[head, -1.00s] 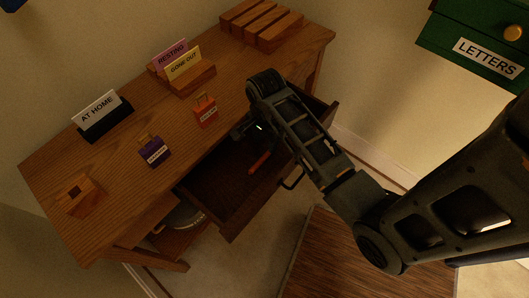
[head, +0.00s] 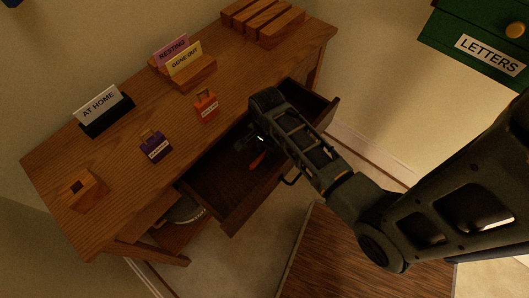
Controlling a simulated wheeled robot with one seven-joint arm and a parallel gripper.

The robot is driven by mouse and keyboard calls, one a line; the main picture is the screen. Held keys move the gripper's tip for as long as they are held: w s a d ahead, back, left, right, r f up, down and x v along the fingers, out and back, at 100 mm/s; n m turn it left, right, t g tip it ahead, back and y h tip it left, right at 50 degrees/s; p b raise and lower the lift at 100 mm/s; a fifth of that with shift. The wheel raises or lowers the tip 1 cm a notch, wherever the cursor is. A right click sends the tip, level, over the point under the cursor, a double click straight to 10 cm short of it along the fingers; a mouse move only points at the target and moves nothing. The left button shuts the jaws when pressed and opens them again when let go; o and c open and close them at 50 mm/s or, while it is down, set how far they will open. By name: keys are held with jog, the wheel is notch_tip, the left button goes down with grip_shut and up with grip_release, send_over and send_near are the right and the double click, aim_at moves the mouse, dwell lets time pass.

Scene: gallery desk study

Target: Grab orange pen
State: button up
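The orange pen (head: 257,161) lies in the open desk drawer (head: 226,192). Only part of it shows, just beside my wrist. My gripper (head: 242,144) points down and left over the drawer, close to the pen's far end. Its fingers are small and dark against the wood, so I cannot tell whether they are open or shut, or whether they touch the pen.
The desk (head: 126,130) carries an orange tag block (head: 206,106), a purple tag block (head: 155,146), an AT HOME sign (head: 101,106) and a wooden card holder (head: 190,74). A green LETTERS box (head: 465,35) is at upper right.

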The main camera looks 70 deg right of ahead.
grip_shut()
